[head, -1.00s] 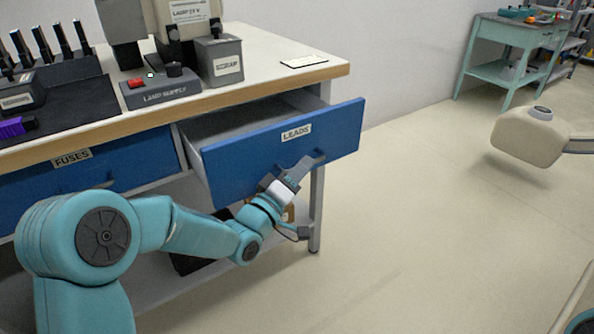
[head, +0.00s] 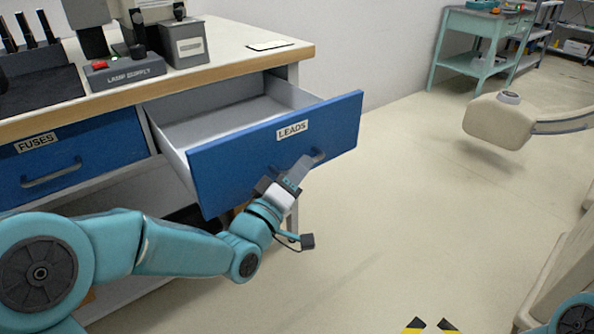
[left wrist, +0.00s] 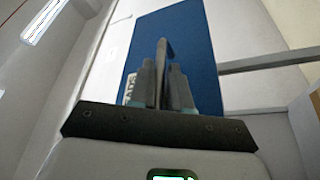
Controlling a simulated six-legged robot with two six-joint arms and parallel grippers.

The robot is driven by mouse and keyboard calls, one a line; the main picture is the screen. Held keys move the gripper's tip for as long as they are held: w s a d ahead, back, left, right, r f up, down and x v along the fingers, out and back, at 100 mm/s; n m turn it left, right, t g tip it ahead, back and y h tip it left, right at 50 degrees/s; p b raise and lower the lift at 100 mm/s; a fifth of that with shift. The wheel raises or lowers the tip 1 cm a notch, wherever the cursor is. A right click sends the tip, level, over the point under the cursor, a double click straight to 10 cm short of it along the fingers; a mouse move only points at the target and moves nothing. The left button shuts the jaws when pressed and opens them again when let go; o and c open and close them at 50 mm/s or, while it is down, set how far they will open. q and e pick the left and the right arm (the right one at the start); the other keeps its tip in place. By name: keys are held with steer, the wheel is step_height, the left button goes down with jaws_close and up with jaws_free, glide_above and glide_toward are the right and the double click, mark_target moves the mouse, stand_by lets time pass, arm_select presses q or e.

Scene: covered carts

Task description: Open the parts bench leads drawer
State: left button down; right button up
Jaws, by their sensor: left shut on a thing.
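The leads drawer (head: 240,145) has a blue front with a "LEADS" label and stands pulled well out of the parts bench (head: 215,68). Its grey inside shows and looks empty where visible. My left gripper (head: 303,165) is shut on the leads drawer handle (head: 317,157), at the right part of the front. In the left wrist view, the fingers (left wrist: 162,88) close around the handle (left wrist: 165,52) in front of the blue panel (left wrist: 195,35). My right gripper is not in view; only a bit of teal arm shows at the lower right.
The fuses drawer (head: 68,157) is closed at the left. A lamp supply (head: 124,70) and a scrap bin (head: 184,44) stand on the bench top. A teal table (head: 475,40) stands far back. The floor right of the drawer is clear.

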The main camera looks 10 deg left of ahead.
arm_select(q)
steer(key=c, duration=1.2)
jaws_free()
steer(key=shift+o, duration=0.2)
steer(key=shift+s+f, duration=0.1)
